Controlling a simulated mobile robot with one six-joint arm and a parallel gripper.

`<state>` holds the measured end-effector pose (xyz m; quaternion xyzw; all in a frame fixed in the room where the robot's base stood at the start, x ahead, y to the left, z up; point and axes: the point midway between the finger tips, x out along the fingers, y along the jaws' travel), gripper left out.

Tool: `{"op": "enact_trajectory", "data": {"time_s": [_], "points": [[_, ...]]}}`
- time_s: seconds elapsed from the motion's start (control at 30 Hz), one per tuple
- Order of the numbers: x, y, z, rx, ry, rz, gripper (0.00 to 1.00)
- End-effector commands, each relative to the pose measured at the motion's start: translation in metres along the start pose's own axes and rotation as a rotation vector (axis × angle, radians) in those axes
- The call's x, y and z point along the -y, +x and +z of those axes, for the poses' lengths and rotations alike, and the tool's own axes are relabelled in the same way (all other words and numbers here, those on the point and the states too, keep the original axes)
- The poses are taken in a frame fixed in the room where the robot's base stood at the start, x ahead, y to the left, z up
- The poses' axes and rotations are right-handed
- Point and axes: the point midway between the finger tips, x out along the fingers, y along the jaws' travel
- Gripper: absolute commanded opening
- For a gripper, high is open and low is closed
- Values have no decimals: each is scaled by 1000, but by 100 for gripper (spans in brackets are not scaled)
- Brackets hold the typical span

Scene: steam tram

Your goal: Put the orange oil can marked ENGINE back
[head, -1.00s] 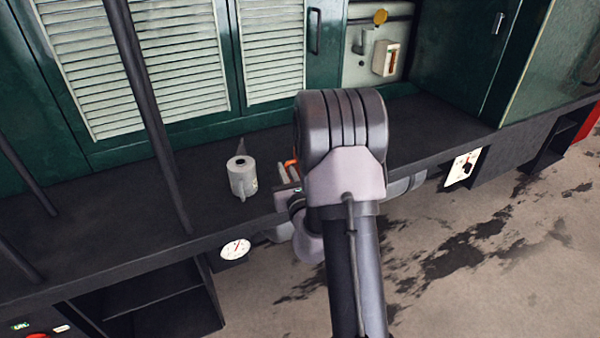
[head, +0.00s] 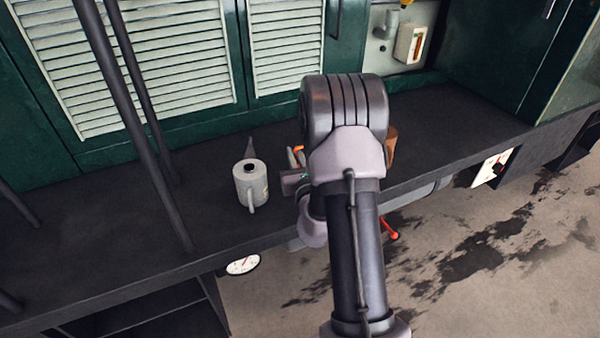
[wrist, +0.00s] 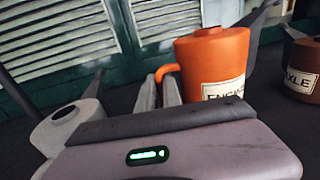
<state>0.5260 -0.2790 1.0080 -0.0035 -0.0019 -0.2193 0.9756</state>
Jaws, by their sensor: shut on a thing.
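The orange oil can marked ENGINE (wrist: 212,60) stands upright in the wrist view, its label facing me and its dark spout rising to the right. My gripper (wrist: 162,92) is shut on its curved orange handle at the can's left side. In the head view my arm hides nearly all of the can; only a bit of orange (head: 299,152) shows left of the wrist. Whether its base touches the shelf is hidden.
A pale grey oil can (head: 250,184) stands on the dark shelf (head: 100,228) to the left. A brown can marked AXLE (wrist: 302,68) is to the right, mostly behind my arm in the head view. Dark vertical rails (head: 125,110) cross the left side. The shelf's right part is clear.

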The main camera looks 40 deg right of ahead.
Motion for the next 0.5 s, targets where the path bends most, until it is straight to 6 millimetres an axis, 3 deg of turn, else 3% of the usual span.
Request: {"op": "enact_trajectory", "data": {"time_s": [0.03,0.2,0.5], "points": [[0,0,-18,-1,1,0,0],[0,0,-49,0,0,0,0],[0,0,-50,2,0,0,0]]}}
